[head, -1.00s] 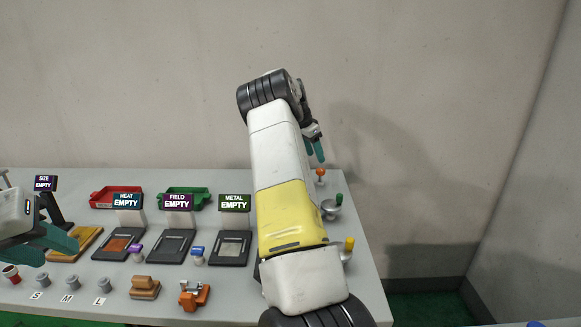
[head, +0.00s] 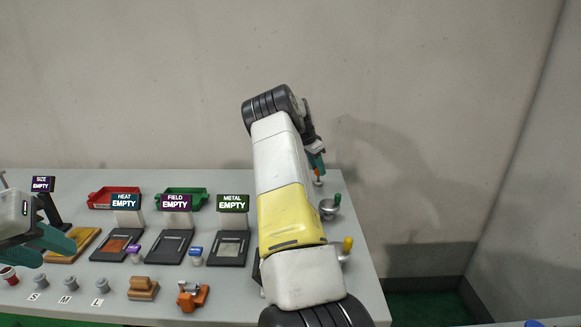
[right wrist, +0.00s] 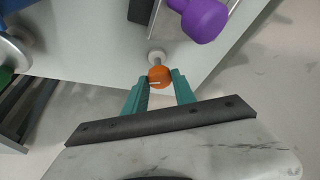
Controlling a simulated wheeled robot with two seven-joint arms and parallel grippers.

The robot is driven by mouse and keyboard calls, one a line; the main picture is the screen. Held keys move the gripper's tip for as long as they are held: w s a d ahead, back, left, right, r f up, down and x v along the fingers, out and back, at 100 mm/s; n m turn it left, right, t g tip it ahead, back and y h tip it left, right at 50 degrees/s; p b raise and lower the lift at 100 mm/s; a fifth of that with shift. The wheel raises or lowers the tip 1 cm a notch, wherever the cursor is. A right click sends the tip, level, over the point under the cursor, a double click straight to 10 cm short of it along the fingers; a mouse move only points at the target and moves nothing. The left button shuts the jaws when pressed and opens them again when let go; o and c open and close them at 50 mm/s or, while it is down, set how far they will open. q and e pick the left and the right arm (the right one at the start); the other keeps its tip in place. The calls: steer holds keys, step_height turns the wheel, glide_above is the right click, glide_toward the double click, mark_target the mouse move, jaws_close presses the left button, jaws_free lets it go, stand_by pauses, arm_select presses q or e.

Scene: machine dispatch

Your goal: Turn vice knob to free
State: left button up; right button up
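An orange ball knob (right wrist: 159,77) on a short metal stem with a pale round base shows in the right wrist view. In the head view it stands at the table's back right, mostly hidden by my right gripper (head: 318,168). In the right wrist view the teal fingertips (right wrist: 162,80) are apart, one on each side of the knob; whether they touch it is unclear. A small orange vice-like block with a grey top (head: 192,296) sits at the table's front. My left gripper (head: 62,241) is over the table's left side, its opening unclear.
Green-handled (head: 337,199) and yellow-handled (head: 347,244) metal pieces stand along the right edge. A purple knob (right wrist: 203,20) is close by in the right wrist view. Red (head: 102,198) and green (head: 190,198) trays and several signed stations fill the table's left and middle.

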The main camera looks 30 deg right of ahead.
jaws_close()
steer(key=shift+n, duration=0.3)
steer(key=n+t, duration=0.1)
steer(key=n, duration=0.3)
steer(key=n+t, duration=0.1)
steer(key=n, duration=0.1)
steer(key=shift+s+d+r+t+y, duration=0.1)
steer(key=shift+s+d+t+y, duration=0.05)
steer(key=shift+s+t+y, duration=0.2)
steer(key=n+y, duration=0.1)
steer(key=n, duration=0.1)
steer(key=shift+d+n+t, duration=0.1)
steer(key=shift+n+t, duration=0.25)
steer(key=shift+n, duration=0.05)
steer(key=shift+n+t+y, duration=0.4)
steer(key=shift+n+y, duration=0.35)
steer(key=shift+n, duration=1.55)
steer(key=o, duration=0.9)
jaws_free()
